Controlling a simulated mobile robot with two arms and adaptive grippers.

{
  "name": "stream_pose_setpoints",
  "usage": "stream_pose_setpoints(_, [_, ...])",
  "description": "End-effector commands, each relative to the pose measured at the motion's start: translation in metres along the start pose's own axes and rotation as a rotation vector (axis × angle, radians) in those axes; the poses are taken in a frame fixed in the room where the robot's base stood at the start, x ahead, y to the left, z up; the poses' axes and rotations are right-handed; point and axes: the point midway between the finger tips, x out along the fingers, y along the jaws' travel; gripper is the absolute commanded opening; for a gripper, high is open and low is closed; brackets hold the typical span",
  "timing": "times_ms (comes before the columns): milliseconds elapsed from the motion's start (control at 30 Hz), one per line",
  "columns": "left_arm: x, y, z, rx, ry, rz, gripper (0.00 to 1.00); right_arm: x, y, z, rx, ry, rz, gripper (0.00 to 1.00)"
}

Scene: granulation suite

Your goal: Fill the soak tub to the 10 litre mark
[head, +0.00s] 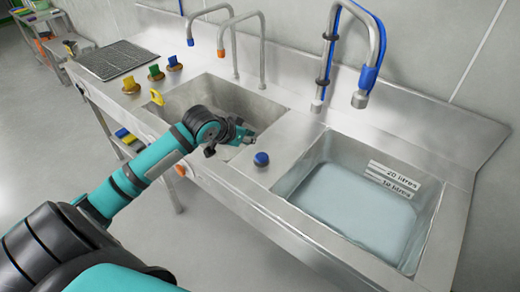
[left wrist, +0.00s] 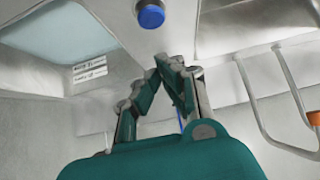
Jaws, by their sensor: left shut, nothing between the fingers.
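The soak tub (head: 322,228) is the right-hand steel basin. It holds pale blue water (head: 350,205). White labels on its inner wall read 20 litres (head: 400,176) and, below, 10 litres (head: 397,189). The water's edge lies close to the lower label; I cannot tell the exact level. A blue knob (head: 261,158) stands on the deck between the basins; it also shows in the left wrist view (left wrist: 150,14). My left gripper (head: 247,134) is shut and empty over the left basin, apart from the knob. My right gripper is out of view.
The left basin (head: 185,101) has blue-tipped and orange-tipped (head: 221,53) taps. Yellow, green and blue knobs (head: 174,63) stand on the deck near a drain rack (head: 117,59).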

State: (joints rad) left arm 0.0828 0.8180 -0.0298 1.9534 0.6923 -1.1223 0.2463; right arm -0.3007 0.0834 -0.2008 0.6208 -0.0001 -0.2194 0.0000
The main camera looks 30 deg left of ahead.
Motion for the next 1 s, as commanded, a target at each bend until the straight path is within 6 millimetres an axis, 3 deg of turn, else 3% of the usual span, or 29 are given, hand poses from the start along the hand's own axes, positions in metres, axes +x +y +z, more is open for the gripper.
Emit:
stream_pose_setpoints(333, [0.073,0.001,-0.002,-0.005,0.000,0.002,0.00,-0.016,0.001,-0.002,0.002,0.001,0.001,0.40])
stream_pose_setpoints(400, [0.082,0.001,0.007,-0.002,-0.005,0.001,0.00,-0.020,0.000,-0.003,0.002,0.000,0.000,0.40])
stream_pose_setpoints(700, [0.101,0.000,0.027,0.000,0.000,0.000,0.00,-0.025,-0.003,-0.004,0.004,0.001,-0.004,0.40])
stream_pose_setpoints(1000, [0.103,0.000,0.029,0.000,0.000,0.000,0.00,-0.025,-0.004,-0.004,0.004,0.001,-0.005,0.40])
